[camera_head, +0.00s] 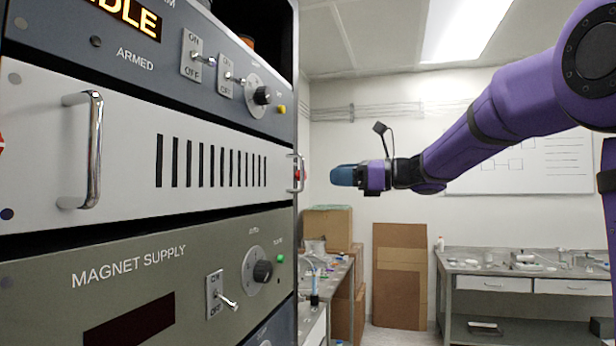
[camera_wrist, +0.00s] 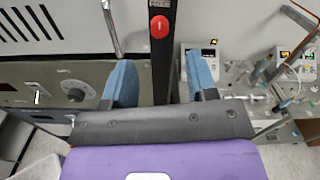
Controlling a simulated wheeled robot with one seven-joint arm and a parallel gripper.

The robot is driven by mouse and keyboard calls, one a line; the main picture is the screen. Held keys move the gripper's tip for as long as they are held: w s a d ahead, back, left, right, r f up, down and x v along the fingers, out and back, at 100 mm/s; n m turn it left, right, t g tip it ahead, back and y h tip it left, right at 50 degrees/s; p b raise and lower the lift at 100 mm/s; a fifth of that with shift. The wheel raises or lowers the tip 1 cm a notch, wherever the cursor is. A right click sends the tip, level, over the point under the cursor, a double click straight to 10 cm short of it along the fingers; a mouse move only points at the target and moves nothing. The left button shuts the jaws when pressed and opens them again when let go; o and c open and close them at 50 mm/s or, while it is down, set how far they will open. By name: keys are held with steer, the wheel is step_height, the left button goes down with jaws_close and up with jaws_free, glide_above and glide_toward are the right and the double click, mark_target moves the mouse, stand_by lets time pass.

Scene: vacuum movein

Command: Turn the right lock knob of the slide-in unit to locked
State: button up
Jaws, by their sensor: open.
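The slide-in unit (camera_head: 120,120) is a white panel with a row of dark vent slots and a chrome handle at each end. Its right lock knob (camera_head: 297,175) is red and seen nearly edge-on at the panel's right end, partly behind the right handle. In the wrist view the red knob (camera_wrist: 159,27) sits on a dark upright strip, right of the chrome handle (camera_wrist: 112,28). My gripper (camera_head: 342,175) has blue fingers and is to the right of the knob, apart from it. In the wrist view my gripper (camera_wrist: 158,68) is open and empty, its fingers on either side below the knob.
The magnet supply panel (camera_head: 130,300) is below the unit, with a switch and a dark knob (camera_head: 263,271). A grey panel with switches (camera_head: 150,60) is above. A cluttered bench (camera_head: 490,268) and cardboard boxes (camera_head: 330,225) stand behind. Space around my gripper looks free.

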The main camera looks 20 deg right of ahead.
steer(key=x, duration=0.7)
steer(key=shift+w+a, duration=0.2)
steer(key=shift+a, duration=0.15)
steer(key=c, duration=0.9)
